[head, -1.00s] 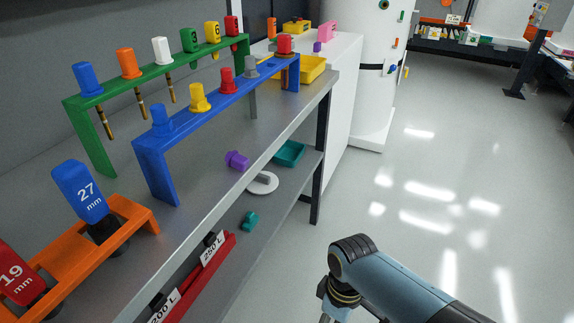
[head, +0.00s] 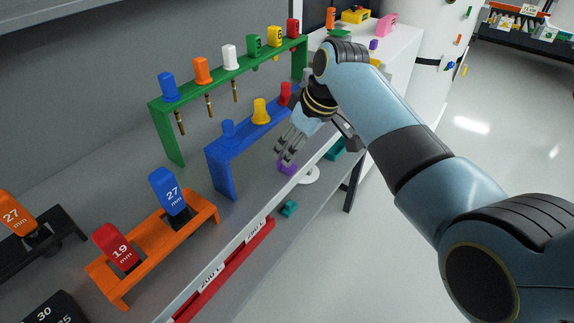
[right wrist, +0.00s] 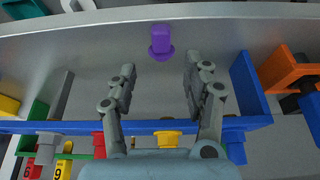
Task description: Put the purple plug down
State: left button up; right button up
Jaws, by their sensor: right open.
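The purple plug (head: 287,168) rests on the grey shelf top (head: 245,222) near its front edge, in front of the blue rack (head: 222,178). It also shows in the right wrist view (right wrist: 160,42), just beyond my fingertips. My right gripper (head: 285,153) is open and empty above the shelf. In the right wrist view the plug lies ahead of the gap between the two fingers (right wrist: 160,68), apart from both. In the head view the fingers stand close above the plug and hide part of it. My left gripper is not in view.
The blue rack bears blue, yellow and red plugs. Behind it stands a green rack (head: 158,110) with coloured tags. An orange rack (head: 208,212) with 27 mm and 19 mm pieces is at the left. Teal pieces (head: 289,208) lie on the lower shelf.

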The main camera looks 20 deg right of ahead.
jog(key=x, duration=0.5)
jog(key=shift+s+d+f, duration=0.15)
jog(key=shift+s, duration=0.15)
jog(key=c, duration=0.6)
